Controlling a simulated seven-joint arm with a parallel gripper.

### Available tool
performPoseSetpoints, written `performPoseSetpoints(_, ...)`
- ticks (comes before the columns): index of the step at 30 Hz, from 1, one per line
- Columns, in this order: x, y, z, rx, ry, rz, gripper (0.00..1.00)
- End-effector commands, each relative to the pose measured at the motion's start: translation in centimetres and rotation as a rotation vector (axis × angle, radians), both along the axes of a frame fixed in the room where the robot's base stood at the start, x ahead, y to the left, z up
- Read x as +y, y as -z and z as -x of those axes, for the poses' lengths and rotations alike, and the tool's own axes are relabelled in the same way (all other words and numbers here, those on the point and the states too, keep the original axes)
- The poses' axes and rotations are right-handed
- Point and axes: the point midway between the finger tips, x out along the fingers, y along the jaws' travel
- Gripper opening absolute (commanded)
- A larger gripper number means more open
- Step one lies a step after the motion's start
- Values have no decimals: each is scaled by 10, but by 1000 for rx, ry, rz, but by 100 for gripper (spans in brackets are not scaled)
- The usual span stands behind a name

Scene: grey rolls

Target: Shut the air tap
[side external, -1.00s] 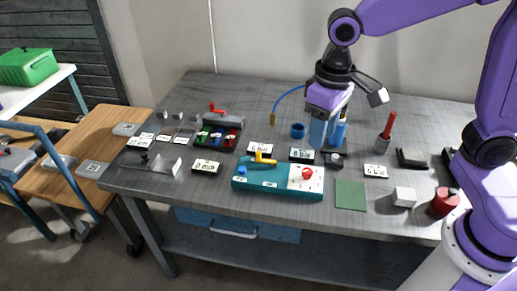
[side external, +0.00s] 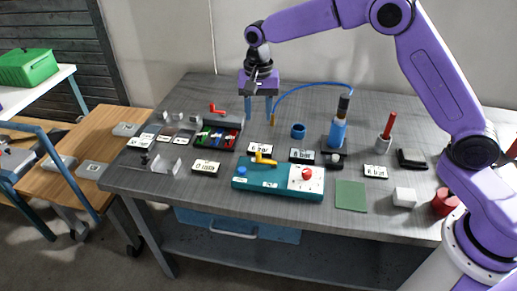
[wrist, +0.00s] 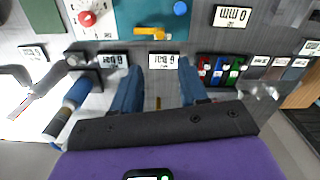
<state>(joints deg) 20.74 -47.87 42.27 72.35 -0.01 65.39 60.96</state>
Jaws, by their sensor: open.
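A red lever-shaped handle (side external: 217,108) stands at the back left of the bench, behind a dark tray. A yellow lever (side external: 264,159) sits on top of the teal box (side external: 277,190), beside its red knob (side external: 306,173); the lever also shows in the wrist view (wrist: 150,32). I cannot tell for certain which lever is the air tap. My gripper (side external: 258,115) is open and empty, fingers pointing down, above the back of the bench, right of the red handle. In the wrist view its blue fingers (wrist: 158,80) are apart. The red handle is not visible there.
A blue hose (side external: 310,87) arches from near the blue cylinder (side external: 337,132) to a brass end beside my gripper. The dark tray (side external: 208,146) holds coloured pieces. A blue ring (side external: 298,131), a red-handled tool (side external: 388,128) and several labels stand around. Bench left of the teal box is partly clear.

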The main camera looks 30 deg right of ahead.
Motion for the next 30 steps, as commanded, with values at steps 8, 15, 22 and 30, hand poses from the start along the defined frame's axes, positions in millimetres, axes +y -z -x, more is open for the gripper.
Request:
performPoseSetpoints(8, -1, 55, 1, 4, -1, 2, 43)
performPoseSetpoints(15, -1, 99, 1, 3, -1, 1, 43)
performPoseSetpoints(22, 0, 128, 1, 2, -1, 1, 43)
performPoseSetpoints(30, 1, 137, 1, -1, -2, 0, 43)
